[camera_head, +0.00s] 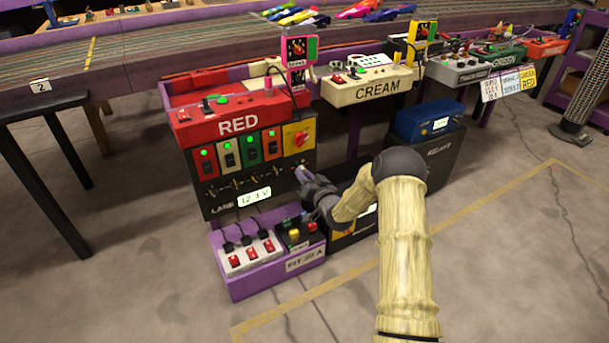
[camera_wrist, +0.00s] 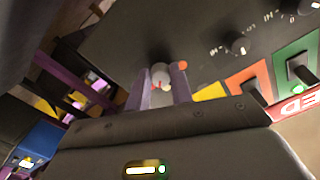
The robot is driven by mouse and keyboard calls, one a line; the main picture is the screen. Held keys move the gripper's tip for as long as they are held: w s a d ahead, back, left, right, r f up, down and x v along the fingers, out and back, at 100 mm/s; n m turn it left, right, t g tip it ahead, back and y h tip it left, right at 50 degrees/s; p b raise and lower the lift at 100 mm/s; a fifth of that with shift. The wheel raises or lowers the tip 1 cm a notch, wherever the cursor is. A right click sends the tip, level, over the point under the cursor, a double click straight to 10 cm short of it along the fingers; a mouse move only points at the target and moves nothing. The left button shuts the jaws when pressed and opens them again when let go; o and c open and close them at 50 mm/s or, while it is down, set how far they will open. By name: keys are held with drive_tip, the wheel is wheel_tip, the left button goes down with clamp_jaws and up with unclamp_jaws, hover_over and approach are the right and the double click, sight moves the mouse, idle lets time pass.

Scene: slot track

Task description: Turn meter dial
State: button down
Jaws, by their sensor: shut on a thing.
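The black panel (camera_head: 225,197) below the red RED box has a row of small dark dials and a meter display (camera_head: 254,197) reading about 12.3 V. My gripper (camera_head: 303,173) is at the right end of this row, against the panel face. In the wrist view its two purple fingers (camera_wrist: 163,88) are closed around a small pale rounded knob, the meter dial (camera_wrist: 160,73). My arm and gripper hide this dial in the head view. Another dark dial (camera_wrist: 238,44) of the panel is beside it, apart from the fingers.
Above the dials are coloured switch plates with green lights and a yellow plate (camera_head: 299,138) with a red knob. A purple box (camera_head: 236,286) with red switches stands below. A dark RELAYS box (camera_head: 440,150) with a blue unit (camera_head: 408,124) is at right. Open floor lies in front.

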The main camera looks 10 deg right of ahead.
drive_tip(key=n, duration=0.9)
drive_tip(key=n+p, duration=0.1)
drive_tip(key=n, duration=0.4)
drive_tip(key=shift+d, duration=0.3)
drive_tip(key=shift+f, duration=0.1)
drive_tip(key=c, duration=1.3)
unclamp_jaws()
drive_tip(key=shift+o, duration=0.2)
drive_tip(key=p+v, duration=0.5)
drive_tip(key=v, duration=1.2)
drive_tip(key=shift+s+p, duration=0.15)
drive_tip(key=shift+p, duration=0.25)
